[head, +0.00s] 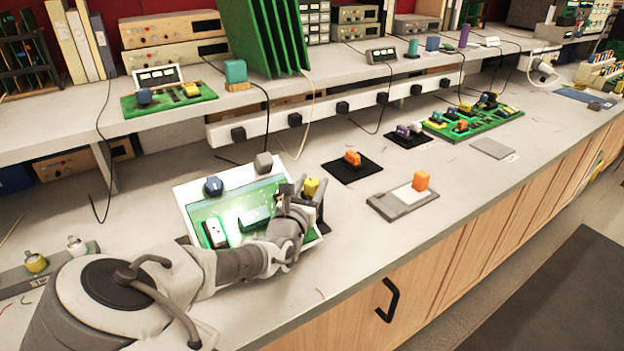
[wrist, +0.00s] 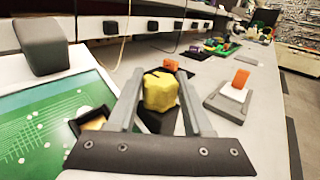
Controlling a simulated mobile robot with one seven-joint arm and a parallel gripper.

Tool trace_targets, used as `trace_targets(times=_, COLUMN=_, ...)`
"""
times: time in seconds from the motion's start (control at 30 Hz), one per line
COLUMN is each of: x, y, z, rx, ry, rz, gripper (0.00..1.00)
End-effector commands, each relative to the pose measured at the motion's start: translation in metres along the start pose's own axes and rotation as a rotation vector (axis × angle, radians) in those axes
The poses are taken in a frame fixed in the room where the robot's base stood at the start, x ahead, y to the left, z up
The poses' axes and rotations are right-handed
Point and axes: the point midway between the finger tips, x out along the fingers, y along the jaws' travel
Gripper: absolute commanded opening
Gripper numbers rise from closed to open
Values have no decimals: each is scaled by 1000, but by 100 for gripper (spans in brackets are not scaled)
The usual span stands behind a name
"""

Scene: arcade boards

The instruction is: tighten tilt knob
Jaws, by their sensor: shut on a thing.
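A yellow faceted knob (head: 311,187) stands at the right edge of a white-framed board holder (head: 190,193) on the bench. It fills the middle of the wrist view (wrist: 160,91). My gripper (head: 306,193) is shut on this knob, with one grey finger on each side in the wrist view (wrist: 160,88). The green board (head: 262,194) lies in the holder, to the left of my gripper.
A dark blue knob (head: 213,187) and a grey block (head: 263,162) are at the holder's back edge. To the right, an orange piece sits on a black mat (head: 370,171) and another on a grey plate (head: 390,208). The bench's front edge is close.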

Motion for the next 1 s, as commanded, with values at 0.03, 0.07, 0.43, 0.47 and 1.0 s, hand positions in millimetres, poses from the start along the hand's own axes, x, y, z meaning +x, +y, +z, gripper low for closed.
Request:
trace_targets(times=0.03, x=1, y=0, z=4, rx=5, ry=-8, rz=-2, gripper=0)
trace_targets(times=0.07, x=1, y=0, z=4, rx=5, ry=-8, rz=-3, gripper=0)
trace_targets(times=0.43, x=1, y=0, z=4, rx=5, ry=-9, rz=-4, gripper=54)
trace_targets(times=0.47, x=1, y=0, z=4, rx=5, ry=-8, rz=-4, gripper=59)
trace_targets(times=1.0, x=-6, y=1, z=2, rx=-2, ry=-1, rz=-2, gripper=81)
